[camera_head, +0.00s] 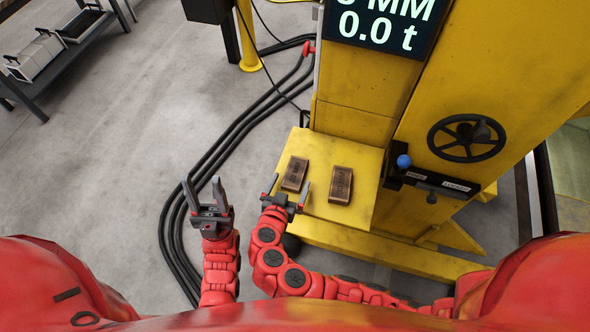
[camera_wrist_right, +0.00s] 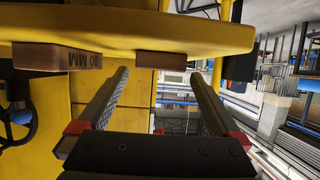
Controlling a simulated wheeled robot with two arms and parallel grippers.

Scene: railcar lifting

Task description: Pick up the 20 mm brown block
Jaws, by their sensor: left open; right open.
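Two brown blocks lie on a yellow platform in the head view, the left block (camera_head: 294,174) and the right block (camera_head: 341,186). In the right wrist view, upside down, a thicker block (camera_wrist_right: 57,57) has lettering that seems to read 30 MM. A thinner block (camera_wrist_right: 160,60) there shows no readable marking and lines up with the gap between the fingers. My right gripper (camera_head: 287,190) is open and empty at the platform's near edge, just short of the left block. My left gripper (camera_head: 203,184) is open and empty, left of the platform over the floor.
The yellow platform (camera_head: 320,208) joins a tall yellow column with a display (camera_head: 380,25) reading 0.0 t. A black handwheel (camera_head: 466,138) and a blue-knobbed lever (camera_head: 404,161) stand to the right.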

